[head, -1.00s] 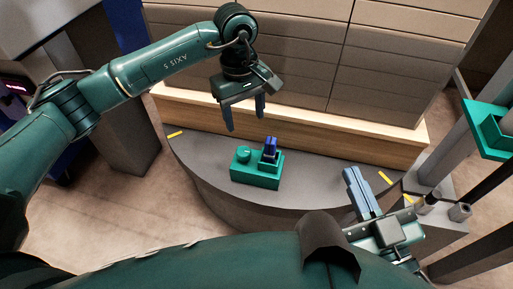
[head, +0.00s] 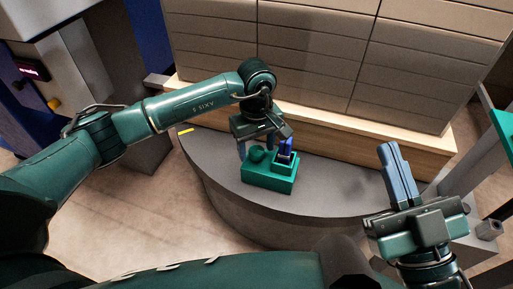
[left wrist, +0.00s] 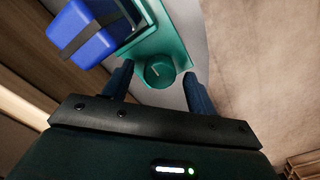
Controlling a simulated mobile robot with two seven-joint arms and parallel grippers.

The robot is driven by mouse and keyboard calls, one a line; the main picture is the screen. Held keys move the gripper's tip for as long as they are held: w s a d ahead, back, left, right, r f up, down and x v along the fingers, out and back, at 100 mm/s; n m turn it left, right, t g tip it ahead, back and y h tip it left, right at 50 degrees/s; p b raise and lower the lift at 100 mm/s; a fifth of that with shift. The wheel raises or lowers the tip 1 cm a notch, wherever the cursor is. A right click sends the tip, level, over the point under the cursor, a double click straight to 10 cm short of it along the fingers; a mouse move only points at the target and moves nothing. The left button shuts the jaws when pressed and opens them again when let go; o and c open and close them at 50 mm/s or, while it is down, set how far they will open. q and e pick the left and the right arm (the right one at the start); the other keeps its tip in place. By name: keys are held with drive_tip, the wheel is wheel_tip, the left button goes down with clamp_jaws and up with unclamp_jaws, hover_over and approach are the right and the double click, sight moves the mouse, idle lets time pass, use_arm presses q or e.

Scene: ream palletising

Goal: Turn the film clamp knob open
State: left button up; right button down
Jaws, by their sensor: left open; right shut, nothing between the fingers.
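The green clamp block (head: 268,181) sits on the grey curved table. Its round green knob (head: 257,155) is on the left of its top and shows a pale line in the left wrist view (left wrist: 159,72). A blue piece (head: 286,149) stands in the block's raised part, crossed by a dark strap in the left wrist view (left wrist: 84,36). My left gripper (head: 258,152) is open, with its fingers on either side of the knob in the left wrist view (left wrist: 157,82); I cannot tell whether they touch it. My right gripper (head: 392,156) is shut and empty, pointing up at the right.
The grey table (head: 330,195) is clear to the right of the block. A wooden ledge (head: 330,146) and stacked pale panels (head: 300,60) stand behind it. A yellow mark (head: 186,131) lies at the table's left edge. Posts with a green part (head: 504,130) stand at the right.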

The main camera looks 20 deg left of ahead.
use_arm(q)
drive_tip(key=c, duration=1)
